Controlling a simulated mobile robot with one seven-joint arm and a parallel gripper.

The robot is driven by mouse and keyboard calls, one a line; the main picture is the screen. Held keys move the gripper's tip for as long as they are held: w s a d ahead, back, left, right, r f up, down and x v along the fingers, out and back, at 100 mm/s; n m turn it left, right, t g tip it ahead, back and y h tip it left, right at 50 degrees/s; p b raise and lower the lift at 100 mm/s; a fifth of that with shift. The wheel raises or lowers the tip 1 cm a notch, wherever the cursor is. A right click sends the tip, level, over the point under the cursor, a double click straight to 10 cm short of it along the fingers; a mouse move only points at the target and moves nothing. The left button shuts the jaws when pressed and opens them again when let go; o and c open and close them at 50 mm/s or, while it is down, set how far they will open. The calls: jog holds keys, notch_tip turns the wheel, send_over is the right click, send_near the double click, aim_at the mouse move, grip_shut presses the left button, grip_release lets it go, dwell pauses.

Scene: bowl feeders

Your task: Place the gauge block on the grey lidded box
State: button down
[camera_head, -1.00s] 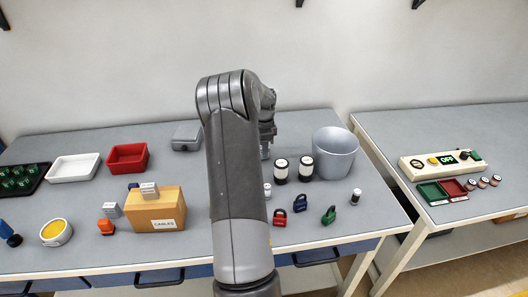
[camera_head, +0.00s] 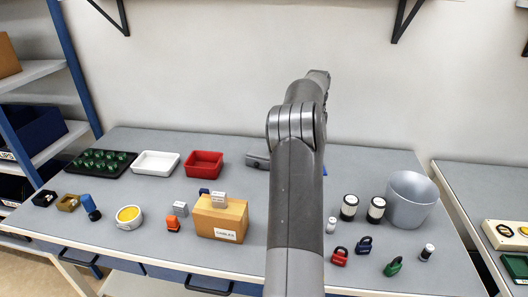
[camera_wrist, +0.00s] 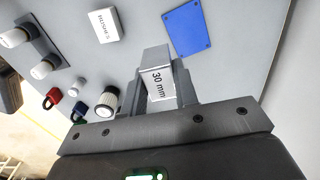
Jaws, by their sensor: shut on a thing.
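The gauge block (camera_wrist: 156,60), a grey block with a white "30 mm" label, is between the fingers of my gripper (camera_wrist: 160,88) in the wrist view. My gripper is shut on it, above the table. In the head view my arm hides the gripper and block. The grey lidded box (camera_head: 256,160) stands right of the red tray in the head view, its right part hidden behind my arm. I cannot make it out for certain in the wrist view.
A blue plate (camera_wrist: 190,28) and a pale lettered box (camera_wrist: 104,25) lie near the block in the wrist view. A red tray (camera_head: 204,164), cardboard box (camera_head: 220,222), black-and-white jars (camera_head: 349,207), grey bucket (camera_head: 411,200) and padlocks (camera_head: 340,257) stand around my arm.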

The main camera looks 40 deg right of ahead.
jog(key=w+a+r, duration=0.2)
jog(key=w+a, duration=0.1)
jog(key=w, duration=0.3)
send_near(261, 156)
jog(key=d, duration=0.2)
jog(key=f, duration=0.1)
jog(key=shift+s+d, duration=0.35)
jog(key=shift+d, duration=0.05)
jog(key=shift+f, duration=2.05)
jog(key=c, duration=1.1)
grip_release()
jog(key=shift+f, duration=0.15)
